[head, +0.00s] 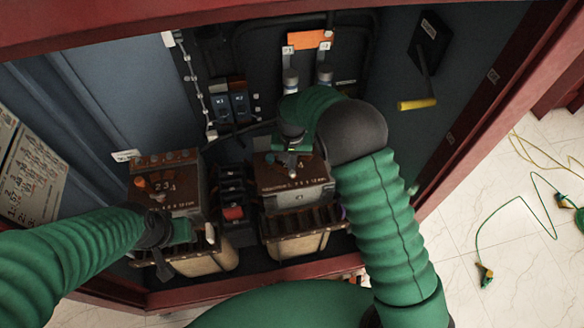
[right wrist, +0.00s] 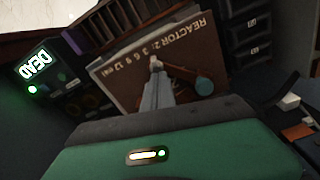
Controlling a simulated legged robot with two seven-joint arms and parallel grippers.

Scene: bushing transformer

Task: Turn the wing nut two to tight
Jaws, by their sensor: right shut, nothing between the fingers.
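In the right wrist view a brown panel (right wrist: 125,75) reads "REACTOR 2" with a row of numbers. A brown wing-shaped piece with a teal round end (right wrist: 203,86), seemingly the wing nut, lies on it just right of my right gripper (right wrist: 156,64). The gripper's fingers are shut and empty; whether they touch the piece is unclear. In the head view the right gripper (head: 292,168) is over the right-hand reactor box (head: 310,185), and its wrist hides part of the top. My left gripper (head: 207,233) is low at the front of the left-hand box (head: 165,160); its jaw state is unclear.
A display reading "DEAD" (right wrist: 38,65) glows green at the left. A dark module column with a red block (head: 233,212) stands between the boxes. A yellow-handled lever (head: 416,104) is on the right wall. The cabinet's red front edge (head: 250,278) runs below.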

